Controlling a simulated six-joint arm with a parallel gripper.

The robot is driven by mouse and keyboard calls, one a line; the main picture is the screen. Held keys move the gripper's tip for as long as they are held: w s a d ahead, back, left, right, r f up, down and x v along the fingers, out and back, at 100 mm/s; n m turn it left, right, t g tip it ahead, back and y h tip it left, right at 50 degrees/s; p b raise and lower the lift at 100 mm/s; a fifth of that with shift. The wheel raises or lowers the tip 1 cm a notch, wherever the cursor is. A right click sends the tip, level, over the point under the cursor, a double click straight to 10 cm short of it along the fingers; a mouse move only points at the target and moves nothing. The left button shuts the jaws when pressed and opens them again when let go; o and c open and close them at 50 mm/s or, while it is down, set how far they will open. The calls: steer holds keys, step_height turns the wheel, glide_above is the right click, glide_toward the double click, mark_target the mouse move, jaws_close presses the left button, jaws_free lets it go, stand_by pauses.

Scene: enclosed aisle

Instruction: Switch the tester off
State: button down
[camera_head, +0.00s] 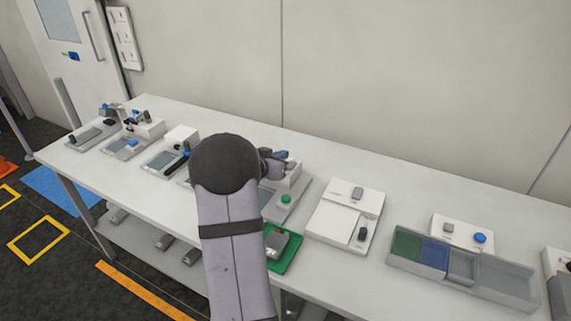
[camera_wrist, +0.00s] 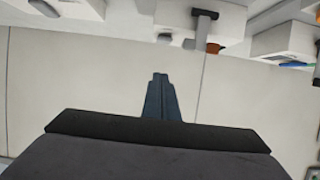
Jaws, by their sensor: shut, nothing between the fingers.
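No device is clearly labelled as the tester, so I cannot tell which one it is. A white unit (camera_head: 330,228) with a small grey switch (camera_head: 357,193) and a dark rocker-like part (camera_head: 362,234) sits right of my arm. Left of it is a grey-based device (camera_head: 288,212) with a green button (camera_head: 286,199), partly hidden by my arm. My gripper (camera_head: 285,155) is over the back of that device, partly behind my dark wrist joint. In the wrist view its fingers (camera_wrist: 160,77) are together and empty, with no contact visible.
The long white table (camera_head: 405,190) carries several devices in a row. A tray with green and blue sections (camera_head: 465,268) and a white box with a blue button (camera_head: 480,238) stand at right. A green tray (camera_head: 292,256) lies at the front edge. The wall is close behind.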

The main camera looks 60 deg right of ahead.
mark_target(290, 165)
steer(key=x, duration=0.3)
steer(key=shift+d+f, duration=0.25)
steer(key=shift+f, duration=0.85)
steer(key=shift+a+f, duration=0.2)
steer(key=shift+f, duration=0.85)
steer(key=f+b, duration=0.1)
steer(key=b, duration=0.1)
steer(key=shift+a+f+h+b, duration=0.1)
steer(key=shift+f+h+b, duration=0.15)
steer(key=shift+h+b, duration=0.15)
steer(key=shift+r, duration=0.3)
steer(key=shift+r+p, duration=0.15)
steer(key=shift+p, duration=0.25)
steer(key=shift+r+p, duration=0.6)
steer(key=shift+r, duration=0.1)
steer(key=shift+r, duration=0.1)
